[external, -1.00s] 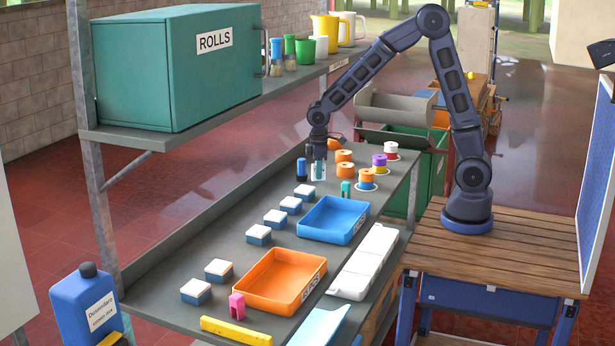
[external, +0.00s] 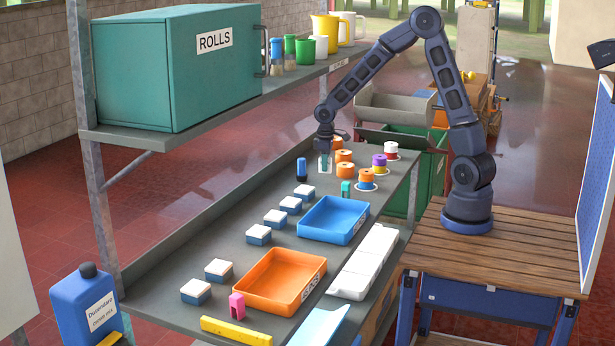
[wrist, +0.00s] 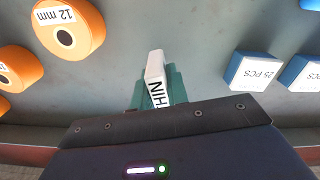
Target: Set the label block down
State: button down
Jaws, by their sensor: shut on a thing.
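My gripper (external: 325,146) is at the far end of the grey bench (external: 225,255), pointing down and shut on the label block (external: 325,163). The block is teal with a white face. In the wrist view the block (wrist: 155,70) juts out beyond the dark gripper body, its printed lettering partly hidden, reading something like "HIN". My fingertips are largely hidden there. I cannot tell whether the block's underside touches the bench.
Orange rolls (external: 345,170) stand just right of the gripper, and a dark blue upright item (external: 301,169) stands to its left. Blue blocks with white tops (external: 259,234) line the bench. A blue tray (external: 302,233) and orange tray (external: 245,290) lie nearer. A shelf (external: 190,125) overhangs behind.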

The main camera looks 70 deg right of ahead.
jog(key=shift+n, duration=0.5)
jog(key=w+d+f, duration=0.2)
jog(key=w+d, duration=0.1)
jog(key=shift+w+d+f, duration=0.1)
jog(key=shift+w+d, duration=0.1)
jog(key=shift+d, duration=0.1)
jog(key=shift+n, duration=0.3)
jog(key=w+d, duration=0.4)
jog(key=w, duration=0.1)
jog(key=shift+w+d, duration=0.2)
jog(key=shift+d, duration=0.15)
jog(key=shift+w+d+r, duration=0.35)
jog(key=shift+w, duration=0.05)
jog(key=shift+w+d+f, duration=0.1)
jog(key=shift+f, duration=1.4)
jog(key=c, duration=1.4)
grip_release()
jog(key=shift+f, duration=0.1)
jog(key=shift+o, duration=0.2)
